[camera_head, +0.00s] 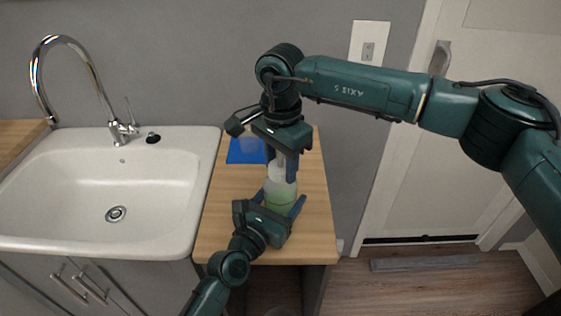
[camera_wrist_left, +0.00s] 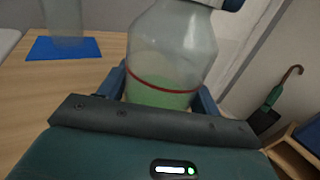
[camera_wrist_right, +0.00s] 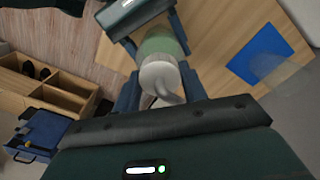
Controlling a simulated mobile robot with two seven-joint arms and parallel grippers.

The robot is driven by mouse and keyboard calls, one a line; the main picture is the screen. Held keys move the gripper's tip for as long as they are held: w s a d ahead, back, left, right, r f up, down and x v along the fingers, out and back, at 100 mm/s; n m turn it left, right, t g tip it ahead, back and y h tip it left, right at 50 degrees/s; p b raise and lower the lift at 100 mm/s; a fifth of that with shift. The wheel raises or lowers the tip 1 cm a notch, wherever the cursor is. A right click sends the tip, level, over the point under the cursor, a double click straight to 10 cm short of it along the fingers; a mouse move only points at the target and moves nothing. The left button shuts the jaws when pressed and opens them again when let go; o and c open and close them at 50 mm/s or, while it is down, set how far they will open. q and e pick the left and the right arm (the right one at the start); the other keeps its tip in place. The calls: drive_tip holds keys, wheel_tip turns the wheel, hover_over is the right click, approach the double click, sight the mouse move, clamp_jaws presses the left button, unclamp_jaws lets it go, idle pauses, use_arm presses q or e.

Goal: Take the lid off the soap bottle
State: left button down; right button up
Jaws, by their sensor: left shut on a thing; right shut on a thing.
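The soap bottle (camera_head: 281,192) is clear with green liquid low inside and stands upright on the wooden counter. My left gripper (camera_head: 282,206) is shut around its body; the left wrist view shows the bottle (camera_wrist_left: 170,60) with a red line around it between the fingers. My right gripper (camera_head: 281,165) comes from above and is shut on the white lid (camera_wrist_right: 160,76), which has a curved spout. The lid is in line above the bottle. Whether it still touches the neck is hidden.
A blue mat (camera_head: 240,158) lies behind the bottle on the wooden counter (camera_head: 315,215), with a clear glass (camera_wrist_left: 66,22) on it. A white sink (camera_head: 60,190) with a tall tap (camera_head: 98,85) is at the left. A wooden shelf unit (camera_wrist_right: 58,98) shows in the right wrist view.

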sight(281, 166)
drive_tip(key=shift+r, duration=0.2)
idle(0.6)
drive_tip(key=shift+r, duration=0.9)
drive_tip(key=shift+r, duration=2)
use_arm(q)
drive_tip(key=shift+c, duration=1.2)
unclamp_jaws()
